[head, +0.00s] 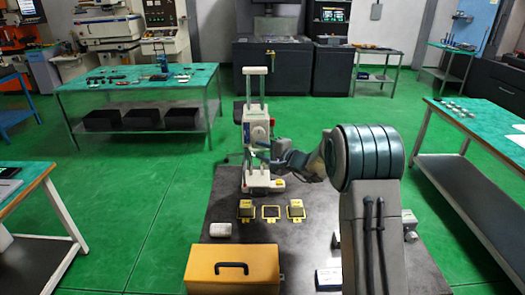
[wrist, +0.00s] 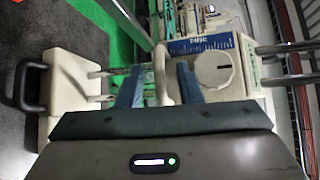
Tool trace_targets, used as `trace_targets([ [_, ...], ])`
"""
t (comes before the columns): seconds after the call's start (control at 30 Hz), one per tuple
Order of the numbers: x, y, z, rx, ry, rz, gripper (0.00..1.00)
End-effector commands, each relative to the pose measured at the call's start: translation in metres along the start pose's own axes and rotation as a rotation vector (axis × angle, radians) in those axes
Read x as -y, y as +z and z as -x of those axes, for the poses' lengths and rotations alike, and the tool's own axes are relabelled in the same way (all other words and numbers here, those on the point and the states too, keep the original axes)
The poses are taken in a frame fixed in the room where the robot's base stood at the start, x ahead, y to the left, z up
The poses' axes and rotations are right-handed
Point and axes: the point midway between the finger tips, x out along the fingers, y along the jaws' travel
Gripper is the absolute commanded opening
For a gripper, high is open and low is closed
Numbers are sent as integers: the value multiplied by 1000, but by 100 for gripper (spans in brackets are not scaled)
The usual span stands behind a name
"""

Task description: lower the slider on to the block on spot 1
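The slider (head: 258,132) is a pale carriage with a round dial, partway up the two upright columns of a white stand (head: 262,183). In the wrist view the slider's dial (wrist: 211,70) and blue label panel show close up. A pale handle (wrist: 162,77) sticks out between the blue fingers of my gripper (wrist: 159,84). The fingers stand apart on both sides of it, with visible gaps. My gripper (head: 262,154) is at the front of the slider in the head view. I cannot make out a block or the spot numbers.
An orange case (head: 232,270) and a white cylinder (head: 221,230) are on the dark table (head: 315,222). Green-topped benches stand left and right.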

Motion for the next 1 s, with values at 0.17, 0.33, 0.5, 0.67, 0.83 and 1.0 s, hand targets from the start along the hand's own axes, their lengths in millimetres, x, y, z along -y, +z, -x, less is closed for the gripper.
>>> trace_targets([
  [0.17,0,0,0,0,0,0,5],
  [0.33,0,0,0,1,0,0,0],
  [0.5,-5,0,0,1,0,0,0],
  [0.67,-17,-2,-2,1,1,0,0],
  [0.83,-32,-4,-5,1,1,-1,0],
  [1.0,-45,-7,-7,0,2,1,0],
])
